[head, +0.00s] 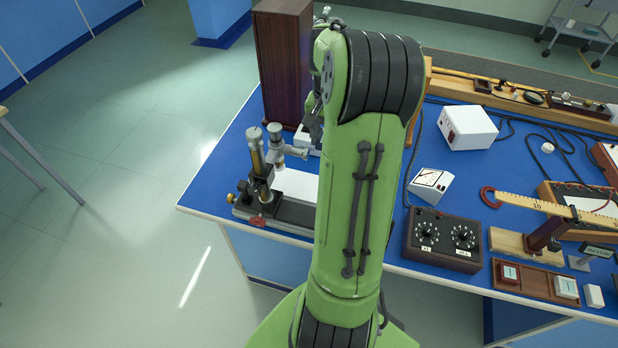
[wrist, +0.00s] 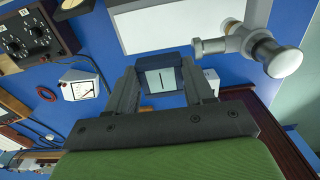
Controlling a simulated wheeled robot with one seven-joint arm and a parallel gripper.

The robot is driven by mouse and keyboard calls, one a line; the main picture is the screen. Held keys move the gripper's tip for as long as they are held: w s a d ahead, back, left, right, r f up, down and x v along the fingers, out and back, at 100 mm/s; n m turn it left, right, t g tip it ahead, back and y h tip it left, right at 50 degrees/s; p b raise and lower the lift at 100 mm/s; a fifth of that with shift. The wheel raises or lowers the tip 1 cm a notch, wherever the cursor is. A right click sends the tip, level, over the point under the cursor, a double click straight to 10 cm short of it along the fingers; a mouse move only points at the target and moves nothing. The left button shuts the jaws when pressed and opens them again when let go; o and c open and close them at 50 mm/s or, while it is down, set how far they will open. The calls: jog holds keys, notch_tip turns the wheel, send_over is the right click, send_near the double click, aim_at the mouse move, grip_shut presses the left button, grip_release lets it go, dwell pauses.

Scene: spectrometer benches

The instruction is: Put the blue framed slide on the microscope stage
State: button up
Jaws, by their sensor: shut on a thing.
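The blue framed slide (wrist: 161,80) has a dark blue frame around a pale pane with a short dark line. My gripper (wrist: 163,84) is shut on it, one finger at each side, in the wrist view. In the head view my arm hides the slide and most of my gripper. The microscope (head: 262,165), with a brass tube and black stand, is at the bench's left front corner. Its white stage plate (head: 297,187) is partly behind my arm. In the wrist view the plate (wrist: 170,28) lies beyond the slide, with the microscope's tube (wrist: 255,48) to the right.
A tall dark wooden cabinet (head: 283,65) stands behind the microscope. To the right are a dial box (head: 441,240), a white meter (head: 430,186), a white box (head: 467,127) and a wooden tray (head: 535,283) holding small framed pieces. Blue bench top shows between them.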

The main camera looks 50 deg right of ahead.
jog(key=f+b, duration=0.1)
jog(key=f, duration=0.5)
jog(key=f+b, duration=0.1)
jog(key=f, duration=0.5)
jog(key=f+b, duration=0.1)
jog(key=f, duration=0.5)
jog(key=shift+s+d, duration=0.1)
jog(key=shift+s, duration=0.15)
jog(key=shift+r, duration=0.1)
jog(key=o, duration=1)
jog(key=shift+f+b, duration=0.2)
jog(key=shift+b, duration=0.1)
jog(key=shift+o, duration=0.2)
jog(key=shift+r, duration=0.1)
notch_tip(320, 180, up, 12)
jog(key=p, duration=0.2)
jog(key=shift+r, duration=0.2)
